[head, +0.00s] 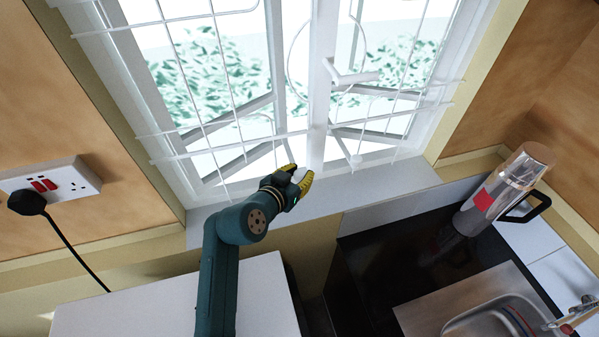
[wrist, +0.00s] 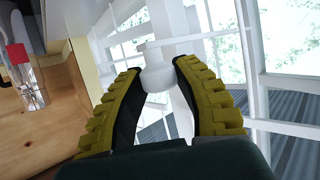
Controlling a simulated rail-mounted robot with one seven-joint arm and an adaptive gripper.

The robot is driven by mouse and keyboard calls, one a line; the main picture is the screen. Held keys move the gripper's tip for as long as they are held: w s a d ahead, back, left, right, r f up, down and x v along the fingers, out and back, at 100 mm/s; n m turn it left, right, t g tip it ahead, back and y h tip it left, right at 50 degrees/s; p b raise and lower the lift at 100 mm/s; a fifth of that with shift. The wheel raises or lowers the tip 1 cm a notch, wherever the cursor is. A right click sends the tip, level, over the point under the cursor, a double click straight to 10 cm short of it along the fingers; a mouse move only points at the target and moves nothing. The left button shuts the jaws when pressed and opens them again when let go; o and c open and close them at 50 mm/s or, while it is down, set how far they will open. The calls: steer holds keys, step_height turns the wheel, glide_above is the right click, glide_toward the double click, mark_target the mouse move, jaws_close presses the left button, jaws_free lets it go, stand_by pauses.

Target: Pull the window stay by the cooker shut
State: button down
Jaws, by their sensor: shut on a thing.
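My gripper (head: 299,176) is at the sill, below the left part of the window (head: 318,110). In the wrist view, its yellow ridged fingers with black pads are closed around a white rounded knob, which looks like the end of the window stay (wrist: 156,79). In the head view, the fingers mostly hide this knob. The left casement (head: 235,122) is swung outward, with its lower frame slanting away from the opening. The right casement (head: 372,136) also stands slanted outward. I cannot tell which surface is the cooker.
Thin white grille bars (head: 215,140) cross the window in front of the panes. A white handle (head: 350,76) sits on the centre post. A clear jug with a red label (head: 492,193) stands on the black worktop (head: 400,250). A white surface (head: 170,305) lies below my arm.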

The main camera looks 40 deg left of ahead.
steer(key=s+d+p, duration=0.3)
steer(key=s+d, duration=0.3)
steer(key=d, duration=0.5)
steer(key=shift+s+d, duration=0.3)
steer(key=c, duration=0.9)
jaws_free()
steer(key=shift+d+f, duration=0.1)
steer(key=shift+d, duration=0.05)
steer(key=shift+o, duration=0.5)
steer(key=shift+s, duration=0.1)
steer(key=v, duration=1.2)
